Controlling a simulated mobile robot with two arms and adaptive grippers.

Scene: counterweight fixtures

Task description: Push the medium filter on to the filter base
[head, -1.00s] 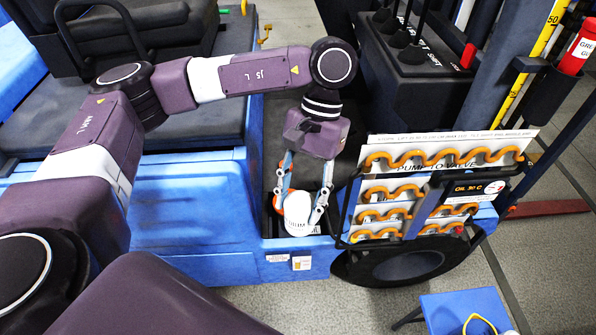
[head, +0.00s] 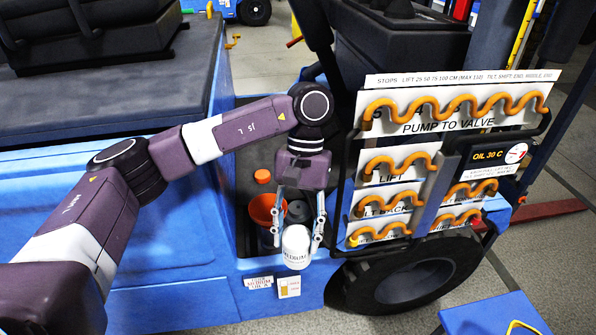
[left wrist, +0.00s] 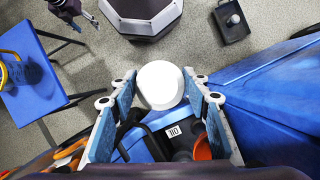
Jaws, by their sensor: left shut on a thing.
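A white filter (head: 296,247) with dark lettering that reads like "MEDIUM" is upright between the fingers of my left gripper (head: 298,238), at the front edge of the recess in the blue truck body. In the left wrist view its round white end (left wrist: 160,85) shows between the two fingers of the left gripper (left wrist: 160,92). I cannot make out the filter base or whether the filter touches anything below. My right gripper (left wrist: 87,27) shows small at the upper left of the left wrist view; its jaw state is unclear.
An orange container (head: 263,210) and a dark round part stand in the recess behind the filter. The hose panel (head: 450,110) stands close on the right, above a black wheel (head: 410,280). A blue table (head: 490,315) is at the lower right.

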